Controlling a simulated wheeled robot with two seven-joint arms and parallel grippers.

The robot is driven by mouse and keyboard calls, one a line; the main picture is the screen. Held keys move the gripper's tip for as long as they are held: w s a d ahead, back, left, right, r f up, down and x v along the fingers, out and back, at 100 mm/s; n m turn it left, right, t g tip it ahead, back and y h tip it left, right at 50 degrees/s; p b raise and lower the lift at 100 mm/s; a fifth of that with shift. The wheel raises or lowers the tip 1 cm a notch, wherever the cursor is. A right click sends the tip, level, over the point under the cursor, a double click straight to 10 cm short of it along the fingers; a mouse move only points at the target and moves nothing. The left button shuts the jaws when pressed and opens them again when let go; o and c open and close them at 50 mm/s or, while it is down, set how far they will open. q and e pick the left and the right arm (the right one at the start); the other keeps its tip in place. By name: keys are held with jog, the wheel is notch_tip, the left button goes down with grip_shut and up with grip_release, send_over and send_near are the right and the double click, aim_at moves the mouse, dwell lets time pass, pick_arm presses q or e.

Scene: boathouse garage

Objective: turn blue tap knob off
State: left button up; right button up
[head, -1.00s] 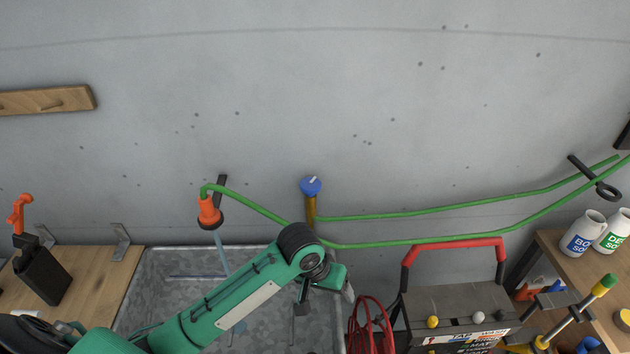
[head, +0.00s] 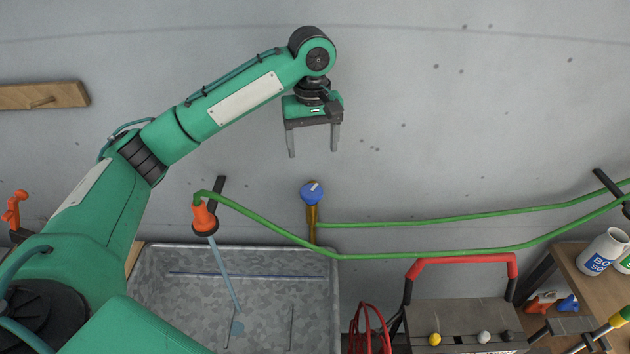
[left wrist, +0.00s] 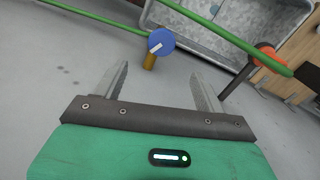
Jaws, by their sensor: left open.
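The blue tap knob (head: 312,193) sits on top of a brass tap pipe (head: 312,222) at the wall, with a white mark on its face. It also shows in the left wrist view (left wrist: 161,41), beyond the fingers. My left gripper (head: 313,152) is open and empty, above the knob in the head view and apart from it, fingers pointing down. In the left wrist view its two fingers (left wrist: 160,80) are spread wide with nothing between them. My right gripper is in neither view.
A green hose (head: 450,215) runs from the tap to the right, and another stretch hangs to an orange nozzle (head: 204,217) over the metal basin (head: 180,290), with water running from it. A toolbox with a red handle (head: 460,258) stands right of the basin. The wall around the knob is clear.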

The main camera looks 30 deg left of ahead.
pick_arm(q)
jog(key=p, duration=0.5)
send_near(311, 191)
notch_tip(311, 191, down, 7)
jog(key=shift+f, duration=0.9)
jog(key=c, duration=1)
